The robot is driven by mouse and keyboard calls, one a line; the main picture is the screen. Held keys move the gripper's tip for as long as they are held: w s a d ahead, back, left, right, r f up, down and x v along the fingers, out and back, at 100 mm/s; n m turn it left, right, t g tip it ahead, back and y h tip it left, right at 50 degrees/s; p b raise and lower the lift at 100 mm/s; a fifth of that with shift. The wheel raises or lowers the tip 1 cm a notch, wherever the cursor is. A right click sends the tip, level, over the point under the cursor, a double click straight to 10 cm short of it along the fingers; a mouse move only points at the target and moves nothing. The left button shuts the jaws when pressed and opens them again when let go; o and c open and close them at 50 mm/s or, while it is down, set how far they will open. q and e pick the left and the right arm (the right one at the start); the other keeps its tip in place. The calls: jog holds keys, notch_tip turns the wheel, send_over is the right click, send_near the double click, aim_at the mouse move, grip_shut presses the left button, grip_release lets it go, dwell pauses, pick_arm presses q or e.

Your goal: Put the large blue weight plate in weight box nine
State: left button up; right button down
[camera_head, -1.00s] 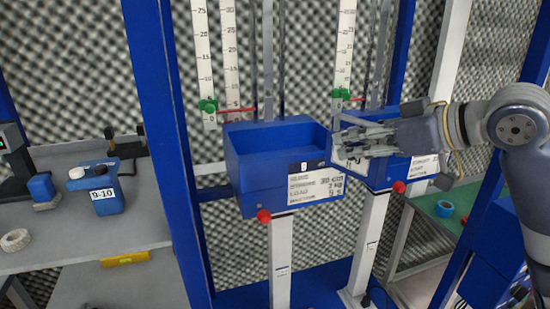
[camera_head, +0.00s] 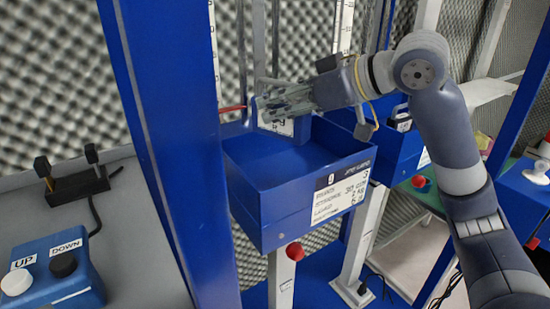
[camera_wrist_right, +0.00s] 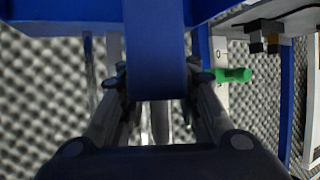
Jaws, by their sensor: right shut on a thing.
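My right gripper (camera_head: 275,100) reaches in from the right in the head view and is shut on the large blue weight plate (camera_head: 278,126). The plate's white label, with upside-down lettering, faces the head camera. The plate hangs over the back edge of the blue weight box nine (camera_head: 255,205), whose front label has a "9". The box's visible inside is empty. Whether the plate touches the box is hard to tell. In the right wrist view the plate's blue body (camera_wrist_right: 155,50) stands between the fingers (camera_wrist_right: 157,88). My left gripper is not in view.
A second blue box (camera_head: 398,160) stands to the right, with a labelled item in it. A thick blue post (camera_head: 160,140) rises just left of box nine. A blue button box (camera_head: 50,275) sits on the grey table at left. A red knob (camera_head: 294,251) is under box nine.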

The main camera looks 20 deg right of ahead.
aim_at(283, 131)
jog(key=shift+s+d+f, duration=0.1)
jog(key=shift+s+f, duration=0.1)
jog(key=shift+f, duration=0.1)
notch_tip(283, 131, down, 3)
jog(key=shift+s+d+r, duration=0.1)
jog(key=shift+f, duration=1)
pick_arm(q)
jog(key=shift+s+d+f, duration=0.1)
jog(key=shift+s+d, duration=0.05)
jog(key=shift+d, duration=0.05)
pick_arm(e)
jog(key=shift+f, duration=1.85)
jog(key=c, duration=1.6)
grip_release()
jog(key=shift+f, duration=0.45)
jog(key=o, duration=0.4)
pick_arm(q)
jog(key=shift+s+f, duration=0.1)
pick_arm(e)
jog(key=shift+s+a+r, duration=0.15)
jog(key=shift+a, duration=0.05)
